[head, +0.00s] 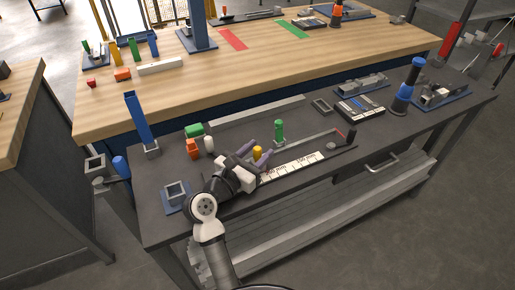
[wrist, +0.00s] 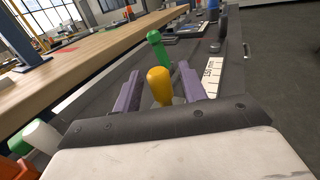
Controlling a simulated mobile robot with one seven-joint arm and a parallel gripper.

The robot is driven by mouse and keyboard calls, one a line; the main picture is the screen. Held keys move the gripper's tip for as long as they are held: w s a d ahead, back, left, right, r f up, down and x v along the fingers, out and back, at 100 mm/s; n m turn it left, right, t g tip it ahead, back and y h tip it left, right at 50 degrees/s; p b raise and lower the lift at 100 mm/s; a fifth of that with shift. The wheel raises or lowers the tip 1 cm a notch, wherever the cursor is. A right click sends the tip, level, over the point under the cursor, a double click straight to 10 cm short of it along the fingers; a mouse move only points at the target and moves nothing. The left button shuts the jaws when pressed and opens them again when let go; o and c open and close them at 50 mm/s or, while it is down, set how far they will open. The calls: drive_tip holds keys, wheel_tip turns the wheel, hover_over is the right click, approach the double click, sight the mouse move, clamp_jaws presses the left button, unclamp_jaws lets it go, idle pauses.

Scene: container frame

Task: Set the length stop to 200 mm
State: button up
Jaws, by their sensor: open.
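A length stop with a white graduated scale (head: 292,168) lies along the front of the dark bench; part of the scale shows in the wrist view (wrist: 212,78). A yellow knob (head: 257,153) stands near the scale's left end. My gripper (head: 260,147) is open, its purple fingers on either side of the yellow knob, which also shows in the wrist view (wrist: 160,84). I see gaps beside the knob there. A green knob (head: 279,130) stands upright beyond it, also in the wrist view (wrist: 155,42). The scale numbers are too small to read.
A dark end block (head: 351,136) stands at the rail's right end. Green (head: 194,130) and orange (head: 193,148) blocks and a white piece (head: 209,144) lie left of my gripper. A blue upright piece (head: 137,118) stands at the bench's left. A parts tray (head: 345,113) lies right.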

drive_tip(key=shift+w+d, duration=0.1)
clamp_jaws()
idle(0.3)
drive_tip(key=shift+w+d, duration=0.1)
drive_tip(key=shift+d, duration=0.1)
drive_tip(key=w+d, duration=0.1)
drive_tip(key=d, duration=0.1)
drive_tip(key=w+d, duration=0.1)
drive_tip(key=d, duration=0.1)
drive_tip(key=w+d+p, duration=0.1)
drive_tip(key=d, duration=0.1)
drive_tip(key=shift+w, duration=0.2)
unclamp_jaws()
